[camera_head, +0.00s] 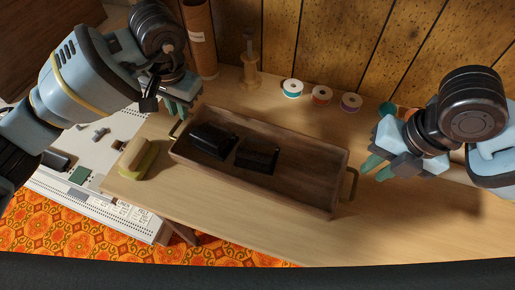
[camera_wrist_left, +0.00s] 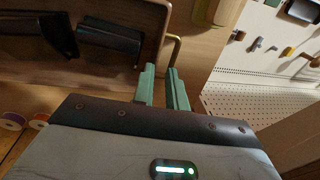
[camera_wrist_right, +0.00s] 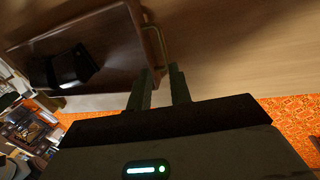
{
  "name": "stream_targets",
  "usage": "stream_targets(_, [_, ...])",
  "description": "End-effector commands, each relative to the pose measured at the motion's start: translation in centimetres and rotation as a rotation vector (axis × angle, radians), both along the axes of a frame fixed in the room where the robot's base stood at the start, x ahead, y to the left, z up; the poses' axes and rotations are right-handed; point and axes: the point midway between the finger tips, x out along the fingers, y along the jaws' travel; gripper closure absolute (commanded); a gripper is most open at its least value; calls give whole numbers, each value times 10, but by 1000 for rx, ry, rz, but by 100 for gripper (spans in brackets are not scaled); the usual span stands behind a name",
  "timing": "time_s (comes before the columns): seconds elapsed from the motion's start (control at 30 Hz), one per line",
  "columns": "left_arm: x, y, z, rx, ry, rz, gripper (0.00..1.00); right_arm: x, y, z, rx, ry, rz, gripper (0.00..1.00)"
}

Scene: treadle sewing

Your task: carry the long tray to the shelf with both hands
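The long brown wooden tray (camera_head: 300,184) sits on the wooden table, slanting down to the right, with two black blocks (camera_head: 210,140) (camera_head: 257,157) in its left half. A brass loop handle stands at each end. My left gripper (camera_head: 181,108) is open by the left handle (camera_head: 176,130); in the left wrist view that handle (camera_wrist_left: 176,48) reaches toward the gap between the fingertips (camera_wrist_left: 162,70). My right gripper (camera_head: 372,168) is open just right of the right handle (camera_head: 350,184); in the right wrist view that handle (camera_wrist_right: 162,42) lies just ahead of the fingertips (camera_wrist_right: 161,72). I cannot tell whether either gripper touches its handle.
A yellow-green and tan block (camera_head: 137,160) lies left of the tray. Several thread spools (camera_head: 321,95), a brass stand (camera_head: 250,70) and a brown cylinder (camera_head: 199,38) stand along the panelled wall. The table's front right is clear.

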Motion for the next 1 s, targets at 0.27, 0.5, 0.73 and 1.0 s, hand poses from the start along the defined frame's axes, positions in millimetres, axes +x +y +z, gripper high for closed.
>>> stream_targets(0.27, [6,20,-6,95,5,-23,86,0,-6,-9,-19,9,41,80])
stream_targets(0.5, [6,19,-7,93,6,-22,86,0,-5,-10,-18,8,39,80])
stream_targets(0.73, [6,23,-27,91,8,-21,86,1,-2,-30,-18,12,37,80])
stream_targets(1.0, [10,30,-64,91,7,-21,86,4,5,-67,-18,12,36,80])
